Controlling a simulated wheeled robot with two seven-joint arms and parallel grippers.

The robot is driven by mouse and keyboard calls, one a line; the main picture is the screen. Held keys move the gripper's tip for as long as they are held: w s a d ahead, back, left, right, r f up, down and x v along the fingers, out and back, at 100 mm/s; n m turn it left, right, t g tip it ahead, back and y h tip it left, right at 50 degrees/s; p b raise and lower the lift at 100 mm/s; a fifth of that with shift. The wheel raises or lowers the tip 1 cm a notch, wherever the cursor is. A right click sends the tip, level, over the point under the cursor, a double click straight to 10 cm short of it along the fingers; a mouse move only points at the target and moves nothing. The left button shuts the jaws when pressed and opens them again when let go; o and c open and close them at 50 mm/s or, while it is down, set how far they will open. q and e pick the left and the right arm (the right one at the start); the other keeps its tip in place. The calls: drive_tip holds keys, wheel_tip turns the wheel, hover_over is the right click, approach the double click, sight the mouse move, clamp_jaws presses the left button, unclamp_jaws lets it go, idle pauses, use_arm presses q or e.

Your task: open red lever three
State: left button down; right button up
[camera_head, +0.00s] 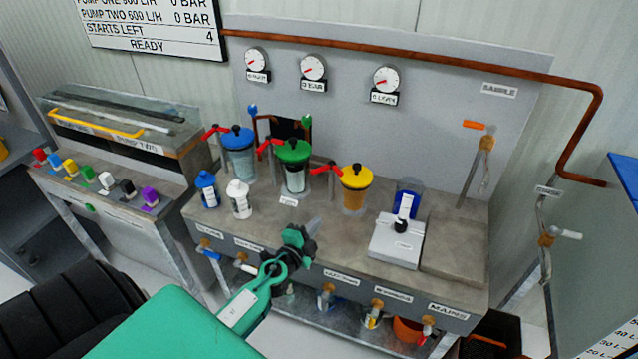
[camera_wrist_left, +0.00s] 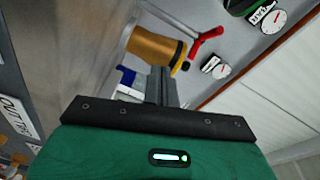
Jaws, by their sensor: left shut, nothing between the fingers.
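Three red levers stand beside the lidded vessels on the bench. The third red lever (camera_head: 326,168) is at the left of the yellow-lidded vessel (camera_head: 355,190), on a thin post. It also shows in the left wrist view (camera_wrist_left: 207,40), beside the amber vessel (camera_wrist_left: 153,50). The other red levers are by the blue-lidded vessel (camera_head: 238,150) and the green-lidded vessel (camera_head: 293,165). My left gripper (camera_head: 308,238) is shut and empty near the bench's front edge, in front of the levers and apart from them. My right gripper is not in view.
A white bottle (camera_head: 240,199) and a blue bottle (camera_head: 207,190) stand at the bench's left. A white box device (camera_head: 397,242) stands at the right. Gauges (camera_head: 313,68) hang on the back panel. Small valves line the bench's front below.

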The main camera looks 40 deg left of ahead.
use_arm(q)
wheel_tip(320, 180, up, 5)
drive_tip(key=d+m+y, duration=0.2)
drive_tip(key=y, duration=0.3)
drive_tip(key=w+a+r+p, duration=0.1)
drive_tip(key=w+a+p, duration=0.3)
drive_tip(key=w+a, duration=0.3)
drive_tip(key=w, duration=0.2)
drive_tip(key=shift+w+r+t, duration=0.25)
drive_tip(key=shift+w+t, duration=0.1)
drive_tip(key=shift+t, duration=0.05)
